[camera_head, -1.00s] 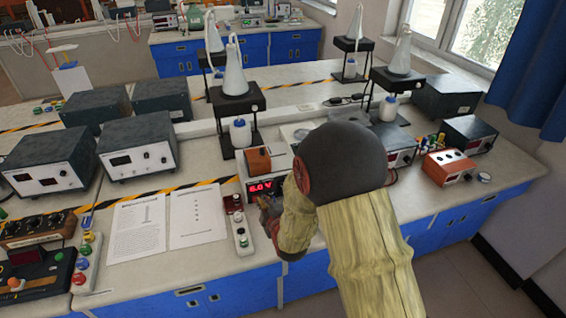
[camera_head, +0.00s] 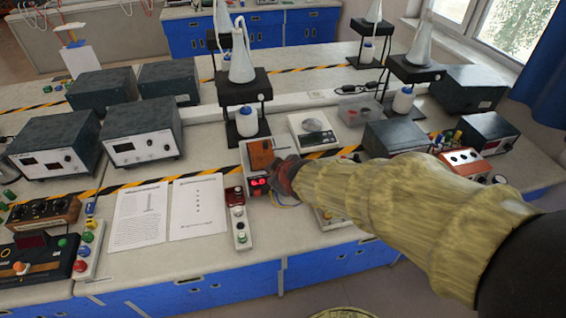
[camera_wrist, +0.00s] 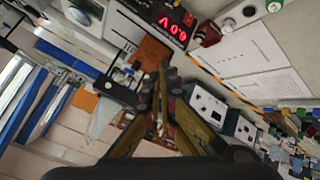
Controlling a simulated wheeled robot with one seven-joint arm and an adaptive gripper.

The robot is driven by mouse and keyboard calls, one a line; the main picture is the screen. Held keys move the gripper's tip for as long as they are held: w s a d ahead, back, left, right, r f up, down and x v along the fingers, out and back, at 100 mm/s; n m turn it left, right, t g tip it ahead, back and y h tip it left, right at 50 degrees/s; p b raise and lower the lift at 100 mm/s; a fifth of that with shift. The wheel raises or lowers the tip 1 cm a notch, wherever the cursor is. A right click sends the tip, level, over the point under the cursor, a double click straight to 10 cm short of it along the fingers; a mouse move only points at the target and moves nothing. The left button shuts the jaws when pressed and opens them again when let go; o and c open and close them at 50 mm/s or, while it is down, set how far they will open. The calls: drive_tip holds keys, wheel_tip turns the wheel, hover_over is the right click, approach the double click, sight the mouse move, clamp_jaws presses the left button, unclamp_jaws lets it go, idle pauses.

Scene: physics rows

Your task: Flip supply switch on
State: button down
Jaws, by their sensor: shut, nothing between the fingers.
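The supply (camera_head: 258,170) is a pale box with a lit red display on its front and an orange-brown block (camera_head: 261,152) on top. In the wrist view its red digits (camera_wrist: 173,27) show at the top, rotated. My gripper (camera_head: 284,183) is at the right of the supply's front in the head view and covers part of it. I cannot make out the switch clearly, nor whether the fingertips touch the panel.
A strip with a red block and round buttons (camera_head: 239,225) lies left of my gripper, beside printed sheets (camera_head: 199,206). A stand with a flask (camera_head: 243,88) rises behind the supply. A scale (camera_head: 313,133) and dark instrument boxes (camera_head: 394,138) stand to the right.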

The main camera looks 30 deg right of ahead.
drive_tip(key=shift+s+d+r+m, duration=0.1)
drive_tip(key=shift+s+r+m, duration=0.2)
drive_tip(key=shift+s+r, duration=0.4)
drive_tip(key=s+a+f+m+g, duration=0.1)
drive_tip(key=s+f+m+g, duration=0.25)
drive_tip(key=s, duration=0.55)
drive_tip(key=s+a+r+m+y, duration=0.1)
drive_tip(key=s+a+r, duration=0.3)
drive_tip(key=s+r, duration=0.6)
drive_tip(key=shift+s+r+g, duration=0.35)
drive_tip(key=shift+s, duration=0.55)
drive_tip(key=shift+m, duration=0.25)
